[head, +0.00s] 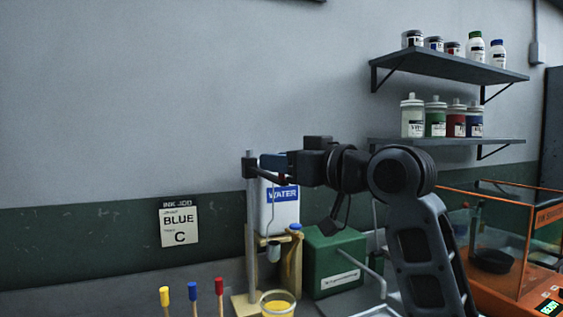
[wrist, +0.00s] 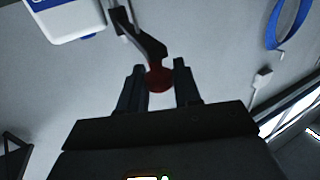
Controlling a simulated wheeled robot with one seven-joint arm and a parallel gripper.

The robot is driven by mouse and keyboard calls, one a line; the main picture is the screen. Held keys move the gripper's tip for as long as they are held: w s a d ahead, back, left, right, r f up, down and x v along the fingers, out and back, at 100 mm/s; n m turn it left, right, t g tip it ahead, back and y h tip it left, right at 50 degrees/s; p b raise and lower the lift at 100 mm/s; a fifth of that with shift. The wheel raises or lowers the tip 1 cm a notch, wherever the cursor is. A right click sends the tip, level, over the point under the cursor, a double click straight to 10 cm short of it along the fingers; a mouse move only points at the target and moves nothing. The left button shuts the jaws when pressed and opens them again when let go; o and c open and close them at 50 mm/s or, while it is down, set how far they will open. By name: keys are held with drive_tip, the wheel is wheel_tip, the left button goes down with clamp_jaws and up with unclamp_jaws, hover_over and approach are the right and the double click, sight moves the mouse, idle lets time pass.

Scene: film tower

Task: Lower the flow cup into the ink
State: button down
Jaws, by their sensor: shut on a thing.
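The grey flow cup (head: 273,251) hangs on a thin wire from the dark arm of a stand with a grey post (head: 250,220). A pot of yellow ink (head: 278,304) stands below it at the bottom edge, partly cut off; the cup hangs above it, apart from the ink. My gripper (head: 277,162) is at the top of the stand. In the wrist view my gripper (wrist: 160,82) is shut on a round red knob (wrist: 159,78) at the end of the stand's dark arm (wrist: 148,44). The flow cup is not visible in the wrist view.
A white water container (head: 282,212) on a wooden stand and a green box (head: 334,262) are close behind. Yellow, blue and red-topped sticks (head: 191,290) stand at left. An orange-framed clear case (head: 500,240) is at right. The wall carries two shelves (head: 450,66) of jars.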

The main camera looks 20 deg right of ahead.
idle(0.3)
wheel_tip(320, 180, down, 20)
drive_tip(key=b, duration=1.1)
drive_tip(key=shift+f, duration=0.25)
drive_tip(key=c, duration=1.2)
unclamp_jaws()
drive_tip(key=shift+o, duration=1.3)
drive_tip(key=v, duration=0.8)
drive_tip(key=shift+b, duration=0.3)
